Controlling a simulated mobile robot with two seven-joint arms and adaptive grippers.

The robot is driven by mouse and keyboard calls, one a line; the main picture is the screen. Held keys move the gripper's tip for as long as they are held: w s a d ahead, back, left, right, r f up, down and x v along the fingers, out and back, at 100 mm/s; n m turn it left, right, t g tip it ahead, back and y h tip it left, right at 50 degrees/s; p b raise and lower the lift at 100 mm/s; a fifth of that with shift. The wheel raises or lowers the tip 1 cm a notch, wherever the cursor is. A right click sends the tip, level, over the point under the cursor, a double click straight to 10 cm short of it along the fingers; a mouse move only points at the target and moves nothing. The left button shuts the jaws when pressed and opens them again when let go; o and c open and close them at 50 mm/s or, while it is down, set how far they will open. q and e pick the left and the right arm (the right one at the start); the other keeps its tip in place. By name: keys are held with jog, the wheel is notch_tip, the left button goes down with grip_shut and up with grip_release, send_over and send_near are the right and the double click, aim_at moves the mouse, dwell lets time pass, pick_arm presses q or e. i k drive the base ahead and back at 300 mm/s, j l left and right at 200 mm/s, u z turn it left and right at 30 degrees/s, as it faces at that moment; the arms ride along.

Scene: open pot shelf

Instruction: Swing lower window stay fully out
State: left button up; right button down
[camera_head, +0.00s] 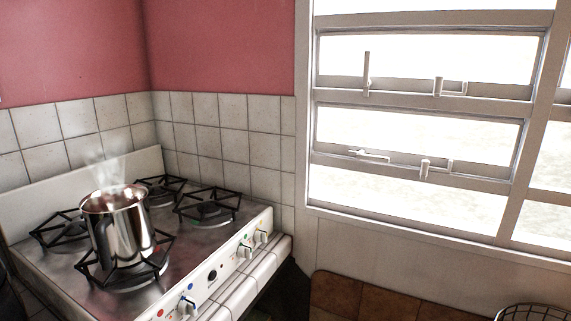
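The window (309,150) fills the right half of the head view, with white frames and bright panes. The lower window stay (372,155) is a thin light bar on the lower horizontal rail, lying roughly along it. A small upright catch (424,169) sits on the same rail to its right. On the upper rail another stay (366,74) stands upright, with a second catch (438,86) to its right. Neither of my grippers shows in this view.
A steaming metal pot (117,222) stands on the front burner of the stove (190,262) at left. Stove knobs (244,251) face the right. A brown tiled surface (345,297) lies below the window, with a wire basket (532,312) at the lower right edge.

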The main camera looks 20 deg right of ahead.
aim_at(426, 167)
jog(key=k+l+z, duration=0.15)
jog(key=z, duration=0.25)
jog(key=k+l+z, duration=0.1)
jog(key=l+z, duration=0.25)
jog(key=k+l+z, duration=0.1)
jog(key=z, duration=0.3)
jog(key=u, duration=0.6)
jog(key=k, duration=0.05)
